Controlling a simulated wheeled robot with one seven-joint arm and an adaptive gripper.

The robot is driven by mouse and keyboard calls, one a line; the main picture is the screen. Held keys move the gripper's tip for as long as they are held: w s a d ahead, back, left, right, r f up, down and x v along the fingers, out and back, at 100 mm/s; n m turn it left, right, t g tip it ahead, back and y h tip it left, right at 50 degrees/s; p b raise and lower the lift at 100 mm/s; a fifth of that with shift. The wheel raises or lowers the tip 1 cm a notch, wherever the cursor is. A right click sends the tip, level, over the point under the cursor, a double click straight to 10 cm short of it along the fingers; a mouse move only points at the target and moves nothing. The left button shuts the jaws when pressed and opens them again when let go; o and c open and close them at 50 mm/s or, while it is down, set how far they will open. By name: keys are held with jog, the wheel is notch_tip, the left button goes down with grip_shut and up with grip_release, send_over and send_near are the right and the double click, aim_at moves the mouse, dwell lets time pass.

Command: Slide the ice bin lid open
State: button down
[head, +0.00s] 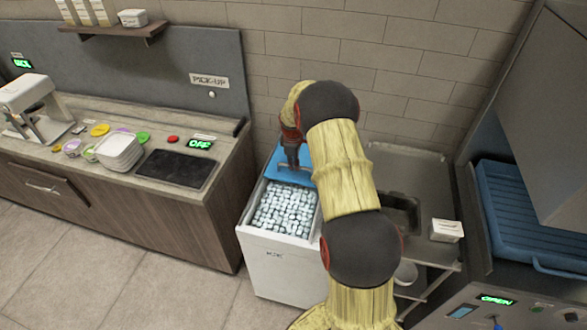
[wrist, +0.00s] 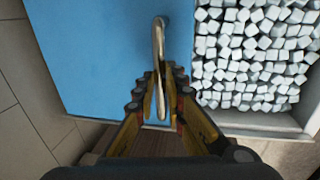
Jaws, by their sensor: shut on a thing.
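The white ice bin (head: 268,262) stands against the wall with ice cubes (head: 284,211) showing over its front part. The blue lid (head: 275,167) covers the rear part in the head view. In the wrist view the lid (wrist: 95,60) fills the left and the ice (wrist: 255,55) the right. My gripper (head: 290,165) reaches down over the lid. In the wrist view my gripper (wrist: 161,90) is shut on the lid's pale bar handle (wrist: 158,45). My arm hides part of the bin's right side in the head view.
A wooden counter (head: 200,210) with a black pad and stacked white containers (head: 119,150) stands to the left. A steel stand (head: 425,175) with a white tub (head: 446,231) is to the right. A machine with a blue part (head: 535,215) stands farther right. Floor is clear at front left.

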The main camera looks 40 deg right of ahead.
dwell(0.3)
jog(key=c, duration=1.9)
grip_release()
jog(key=shift+o, duration=0.3)
jog(key=shift+r, duration=0.1)
notch_tip(320, 180, up, 12)
jog(key=s+a, duration=0.1)
jog(key=shift+s+a+f, duration=0.15)
jog(key=shift+a+f, duration=0.1)
jog(key=shift+a, duration=0.15)
